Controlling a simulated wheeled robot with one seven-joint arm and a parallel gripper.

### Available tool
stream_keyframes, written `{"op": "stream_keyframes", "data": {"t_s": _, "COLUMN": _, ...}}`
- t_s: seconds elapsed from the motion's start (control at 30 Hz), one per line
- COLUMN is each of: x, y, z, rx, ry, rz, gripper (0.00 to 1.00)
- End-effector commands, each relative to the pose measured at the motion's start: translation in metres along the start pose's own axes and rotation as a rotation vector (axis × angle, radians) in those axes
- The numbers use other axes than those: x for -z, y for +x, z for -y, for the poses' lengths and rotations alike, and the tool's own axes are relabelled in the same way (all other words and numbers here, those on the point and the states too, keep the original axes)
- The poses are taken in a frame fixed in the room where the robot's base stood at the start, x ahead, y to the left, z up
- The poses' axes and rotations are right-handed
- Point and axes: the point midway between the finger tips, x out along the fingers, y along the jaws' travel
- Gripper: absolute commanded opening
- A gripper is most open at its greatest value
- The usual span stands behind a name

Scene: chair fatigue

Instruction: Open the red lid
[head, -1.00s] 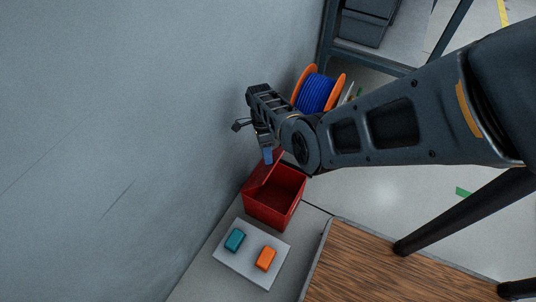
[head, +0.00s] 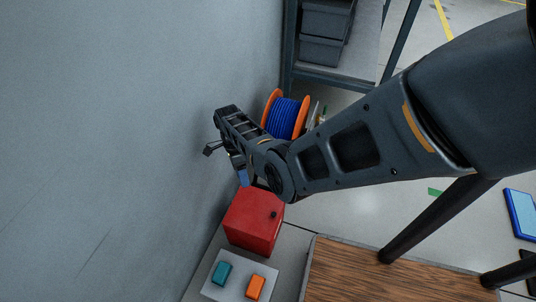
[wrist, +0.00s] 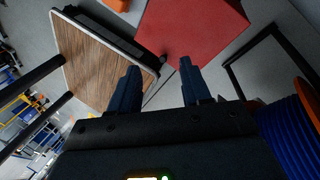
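The red box (head: 252,232) stands on the grey surface by the wall, and its red lid (head: 250,208) now lies down over the opening. A small dark knob (head: 273,214) shows on it. The box's inside is hidden. My gripper (head: 243,177) is just above the lid's far side, near the wall; its fingertips are partly hidden in the head view. In the wrist view my gripper (wrist: 160,78) has its two fingers apart with nothing between them. The red lid (wrist: 188,25) shows beyond the fingers there; I cannot tell if a finger touches it.
A white panel with a teal button (head: 221,273) and an orange button (head: 255,287) lies in front of the box. A blue cable spool (head: 286,117) stands behind my arm. A wooden tabletop (head: 365,272) is at the right. The wall is close at the left.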

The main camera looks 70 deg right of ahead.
Motion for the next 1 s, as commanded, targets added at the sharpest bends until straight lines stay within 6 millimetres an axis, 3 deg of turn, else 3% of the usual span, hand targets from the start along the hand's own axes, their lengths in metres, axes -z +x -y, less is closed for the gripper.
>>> {"op": "stream_keyframes", "data": {"t_s": 0.03, "x": 0.008, "y": -0.011, "z": -0.004, "rx": 0.002, "ry": 0.004, "rz": 0.001, "gripper": 0.48}}
{"op": "stream_keyframes", "data": {"t_s": 0.5, "x": 0.096, "y": -0.053, "z": -0.023, "rx": 0.0, "ry": 0.003, "rz": 0.001, "gripper": 0.48}}
{"op": "stream_keyframes", "data": {"t_s": 0.7, "x": 0.114, "y": -0.062, "z": -0.027, "rx": -0.001, "ry": 0.001, "rz": 0.0, "gripper": 0.48}}
{"op": "stream_keyframes", "data": {"t_s": 1.0, "x": 0.118, "y": -0.064, "z": -0.028, "rx": -0.001, "ry": -0.001, "rz": 0.0, "gripper": 0.48}}
